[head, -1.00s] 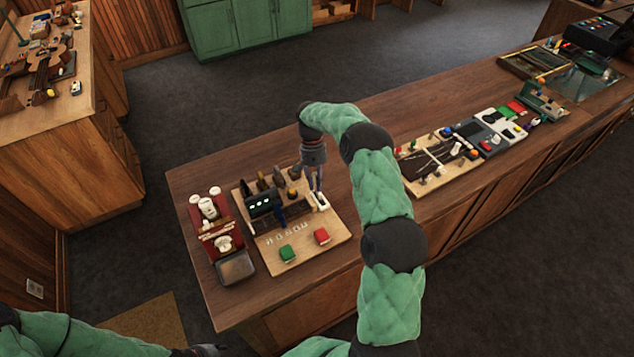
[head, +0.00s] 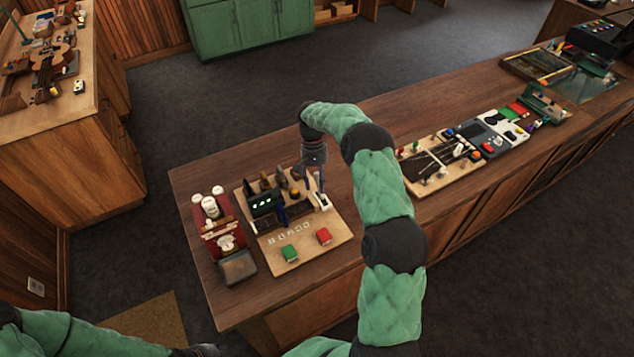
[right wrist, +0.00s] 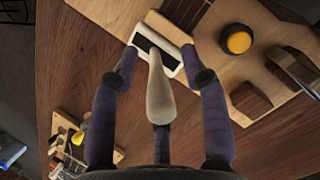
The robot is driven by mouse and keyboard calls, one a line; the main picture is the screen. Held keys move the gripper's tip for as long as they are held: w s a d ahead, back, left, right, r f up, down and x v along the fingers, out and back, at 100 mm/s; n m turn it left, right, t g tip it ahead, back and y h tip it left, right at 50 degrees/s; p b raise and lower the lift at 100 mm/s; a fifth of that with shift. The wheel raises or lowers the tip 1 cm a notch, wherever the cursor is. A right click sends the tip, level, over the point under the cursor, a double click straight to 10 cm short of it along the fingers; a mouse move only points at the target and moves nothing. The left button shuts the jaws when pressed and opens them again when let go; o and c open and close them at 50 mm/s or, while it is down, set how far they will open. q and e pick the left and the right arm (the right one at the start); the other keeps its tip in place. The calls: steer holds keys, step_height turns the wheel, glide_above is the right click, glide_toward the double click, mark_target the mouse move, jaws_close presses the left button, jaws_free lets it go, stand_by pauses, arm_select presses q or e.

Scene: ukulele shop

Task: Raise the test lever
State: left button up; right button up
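The test lever is a cream handle (right wrist: 160,92) rising from a dark slot in a white frame, seen in the right wrist view. Its white housing (head: 322,201) shows small at the right side of the wooden board in the head view. My right gripper (right wrist: 160,56) is open, with its purple fingers on either side of the lever and visible gaps between fingers and handle. In the head view my right gripper (head: 316,182) points down at the housing. My left gripper (head: 205,350) is only partly in view at the bottom edge, and its opening cannot be made out.
The wooden board (head: 330,247) also carries a green button (head: 289,253), a red button (head: 324,236) and a dark box with green lights (head: 263,201). A yellow knob (right wrist: 237,42) is right of the lever. A red device (head: 222,237) stands at the left. Bare counter lies behind the board.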

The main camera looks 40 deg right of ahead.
steer(key=shift+d, duration=0.2)
steer(key=shift+w+r, duration=0.1)
steer(key=shift+r, duration=0.25)
steer(key=v, duration=1.1)
steer(key=shift+r, duration=0.1)
